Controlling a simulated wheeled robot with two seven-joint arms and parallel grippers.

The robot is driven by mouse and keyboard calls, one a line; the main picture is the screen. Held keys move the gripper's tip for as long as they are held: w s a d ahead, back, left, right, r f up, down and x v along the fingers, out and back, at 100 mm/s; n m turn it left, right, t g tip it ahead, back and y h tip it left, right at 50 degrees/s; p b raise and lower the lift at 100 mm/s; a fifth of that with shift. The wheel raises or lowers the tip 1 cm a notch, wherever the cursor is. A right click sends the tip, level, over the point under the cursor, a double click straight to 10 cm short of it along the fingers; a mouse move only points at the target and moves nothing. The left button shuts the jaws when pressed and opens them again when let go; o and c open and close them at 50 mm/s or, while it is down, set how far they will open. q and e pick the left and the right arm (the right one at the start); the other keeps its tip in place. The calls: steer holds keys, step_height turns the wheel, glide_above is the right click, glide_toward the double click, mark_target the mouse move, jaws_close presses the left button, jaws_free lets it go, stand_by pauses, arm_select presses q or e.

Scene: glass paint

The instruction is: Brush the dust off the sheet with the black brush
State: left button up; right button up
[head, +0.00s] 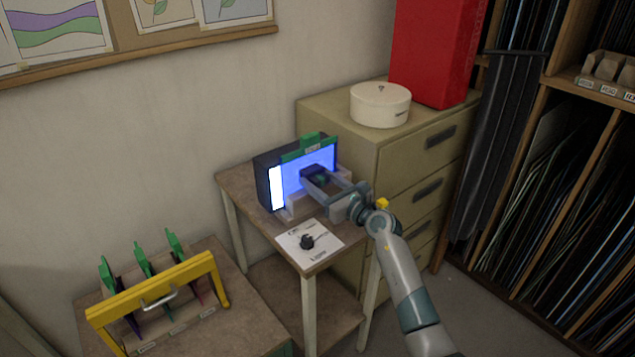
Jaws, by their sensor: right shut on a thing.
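The sheet (291,181) looks blue and lit, with a green strip (309,147) along its top edge. It stands upright in a dark box-like frame (264,186) on a small table. My right gripper (317,181) is in front of the sheet, shut on a small dark thing that looks like the black brush (316,172). The brush is at or very near the sheet's face; I cannot tell whether it touches. The fingers hide part of the brush and of the sheet's lower right. Dust is too small to make out. My left gripper is not in view.
A drawer cabinet (405,157) with a round white box (380,106) stands close behind. A yellow-barred rack (190,275) with green-topped pieces stands at lower left.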

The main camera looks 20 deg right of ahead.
steer(key=shift+w+d+f+b, duration=0.1)
steer(key=shift+w+d+b, duration=0.2)
steer(key=shift+d, duration=0.3)
steer(key=shift+w+d+b, duration=0.25)
steer(key=shift+d, duration=0.85)
steer(key=shift+f, duration=0.1)
